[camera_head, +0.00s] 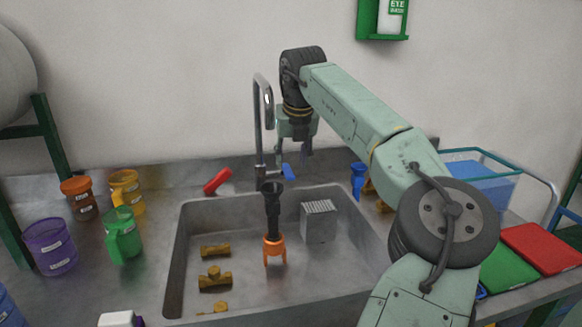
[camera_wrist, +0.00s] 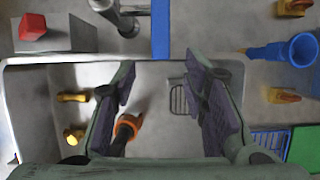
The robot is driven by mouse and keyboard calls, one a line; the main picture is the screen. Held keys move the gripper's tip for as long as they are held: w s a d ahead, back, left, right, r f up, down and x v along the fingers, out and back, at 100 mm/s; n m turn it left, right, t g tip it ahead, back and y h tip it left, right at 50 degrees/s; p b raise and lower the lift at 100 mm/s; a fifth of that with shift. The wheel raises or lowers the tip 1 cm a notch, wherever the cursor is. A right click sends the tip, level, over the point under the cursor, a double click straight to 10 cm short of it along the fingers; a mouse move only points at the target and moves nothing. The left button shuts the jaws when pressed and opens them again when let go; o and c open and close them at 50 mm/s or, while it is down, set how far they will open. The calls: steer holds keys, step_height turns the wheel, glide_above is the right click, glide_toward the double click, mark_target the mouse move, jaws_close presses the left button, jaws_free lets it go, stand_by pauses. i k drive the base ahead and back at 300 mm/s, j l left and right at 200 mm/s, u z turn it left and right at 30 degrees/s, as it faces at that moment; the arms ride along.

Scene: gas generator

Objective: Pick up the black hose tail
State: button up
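A black upright piece (camera_head: 273,212), which looks like the hose tail, stands in the sink (camera_head: 335,270) with an orange legged part (camera_head: 274,246) around its lower end. In the wrist view, the orange part (camera_wrist: 133,120) and some black beside it (camera_wrist: 123,133) show near the left finger, partly hidden by it. My gripper (camera_head: 300,150) hangs above the back of the sink, beside the tap, clear of the black piece. In the wrist view my gripper (camera_wrist: 165,95) has its two purple-padded fingers wide apart, with nothing between them gripped.
The tap (camera_head: 260,130) rises at the sink's back edge, close to my gripper. A grey grated block (camera_head: 319,222) and brass fittings (camera_head: 215,280) lie in the sink. A blue funnel (camera_head: 358,180) stands right; a green jug (camera_head: 123,235) and other containers stand left.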

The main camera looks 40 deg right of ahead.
mark_target(272, 192)
steer(key=k, duration=1)
